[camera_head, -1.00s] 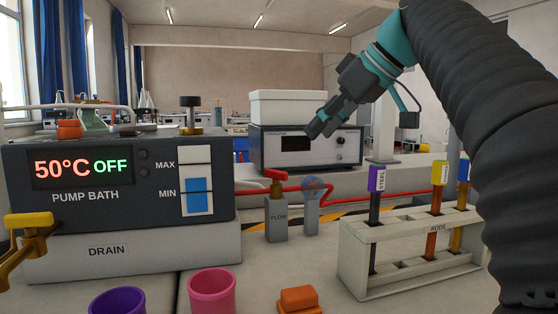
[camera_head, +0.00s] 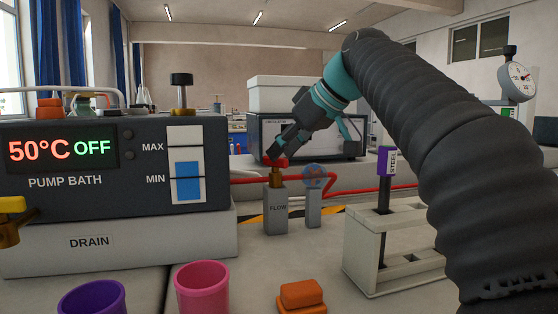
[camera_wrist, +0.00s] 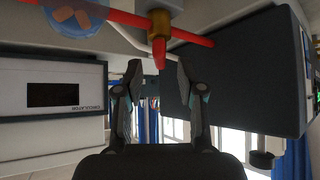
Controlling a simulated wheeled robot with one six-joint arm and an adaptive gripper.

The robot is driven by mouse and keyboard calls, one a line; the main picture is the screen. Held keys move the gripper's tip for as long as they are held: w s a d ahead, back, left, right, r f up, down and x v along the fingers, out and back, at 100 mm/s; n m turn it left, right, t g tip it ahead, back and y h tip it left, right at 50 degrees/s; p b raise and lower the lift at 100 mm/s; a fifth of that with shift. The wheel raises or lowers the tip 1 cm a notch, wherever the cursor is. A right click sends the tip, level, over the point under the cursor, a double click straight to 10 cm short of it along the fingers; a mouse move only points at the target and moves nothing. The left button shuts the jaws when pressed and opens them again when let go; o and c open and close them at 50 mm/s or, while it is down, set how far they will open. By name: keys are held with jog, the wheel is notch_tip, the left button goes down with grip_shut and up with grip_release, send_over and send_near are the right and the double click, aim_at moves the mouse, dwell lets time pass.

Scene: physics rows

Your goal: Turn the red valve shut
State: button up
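The red valve handle (camera_head: 281,162) sits on a brass stem (camera_head: 276,180) on top of the grey FLOW post (camera_head: 276,210), in line with a red pipe. In the wrist view the red handle (camera_wrist: 158,52) is seen nearly end-on, below the brass stem (camera_wrist: 160,22). My gripper (camera_head: 274,154) is at the handle in the head view and hides part of it. In the wrist view my gripper's two fingers (camera_wrist: 155,75) are apart, with the handle's end at the gap between their tips. I cannot tell whether either finger touches it.
A round clear flow indicator (camera_head: 314,177) stands just right of the valve. The pump bath (camera_head: 80,185) reads 50°C OFF, with a yellow drain valve (camera_head: 10,206) at left. A rod rack (camera_head: 362,255), two cups and an orange block (camera_head: 301,295) stand in front.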

aim_at(275, 164)
jog(key=shift+x, duration=1)
grip_shut()
jog(key=shift+s+a+m, duration=0.1)
jog(key=shift+m, duration=0.2)
jog(key=m+t+h, duration=0.1)
jog(key=m+h, duration=0.1)
jog(key=shift+s+a+r+m+t+p, duration=0.1)
jog(key=shift+a+m+t+p, duration=0.05)
jog(key=shift+m+t+p, duration=0.2)
jog(key=shift+a+m+t+h+p, duration=0.1)
jog(key=shift+m+t+h+p, duration=0.6)
jog(key=shift+m+h, duration=0.8)
jog(key=shift+m, duration=0.45)
